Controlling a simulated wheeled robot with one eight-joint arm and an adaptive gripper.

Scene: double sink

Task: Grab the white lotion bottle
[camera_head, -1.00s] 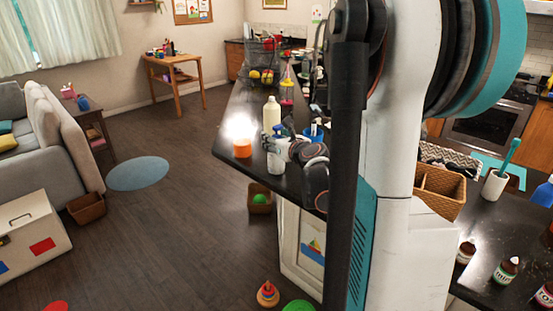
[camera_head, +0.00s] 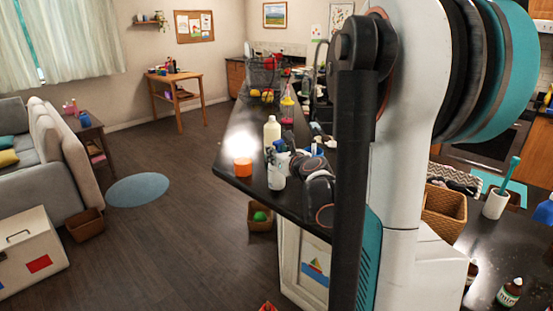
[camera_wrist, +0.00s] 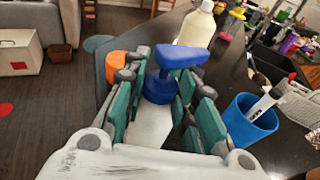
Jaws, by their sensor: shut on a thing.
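The white lotion bottle (camera_wrist: 152,126) with its blue pump top (camera_wrist: 165,78) stands between my jaws in the wrist view. In the head view the white bottle (camera_head: 276,178) shows near the counter's front edge, below my gripper (camera_head: 284,164). The teal-padded fingers of my gripper (camera_wrist: 160,112) are shut on it from both sides. The bottle looks about upright. Its base is hidden in the wrist view, and I cannot tell whether it touches the counter.
An orange cup (camera_head: 242,168) stands to the left and a cream bottle (camera_head: 271,133) behind. A blue cup (camera_wrist: 250,122) with utensils is close on the right. A wicker basket (camera_head: 444,212) sits on the nearer counter. Open floor lies left of the dark counter (camera_head: 235,143).

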